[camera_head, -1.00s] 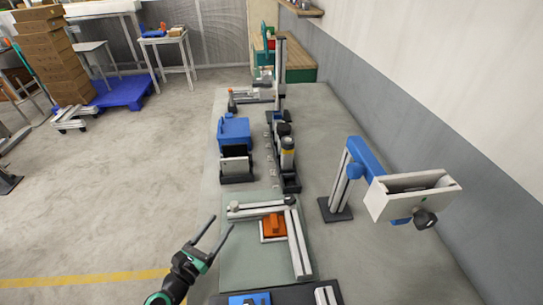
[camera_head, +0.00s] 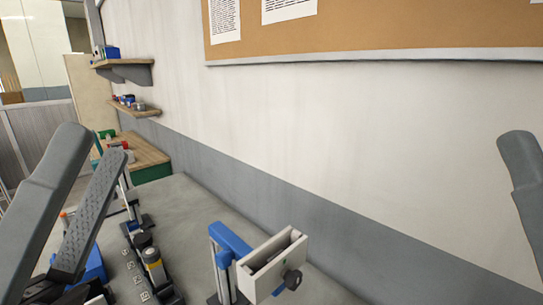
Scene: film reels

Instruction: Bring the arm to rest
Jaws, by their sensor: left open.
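My left gripper (camera_head: 92,146) is large and close in the head view at the left. Its two grey fingers point up with a narrow gap between them. It is open, and I see nothing held between the fingers. It is raised in front of the bench and hides part of the equipment there. A grey finger-like part (camera_head: 522,165) shows at the right edge, cut off by the frame. It looks like part of my right gripper, but its jaws cannot be made out.
A blue post with a white open-topped box (camera_head: 272,262) stands on the grey bench (camera_head: 200,205). A dark device with a yellow band (camera_head: 153,262) stands left of it. Wall shelves (camera_head: 122,62) and a corkboard (camera_head: 380,30) are behind.

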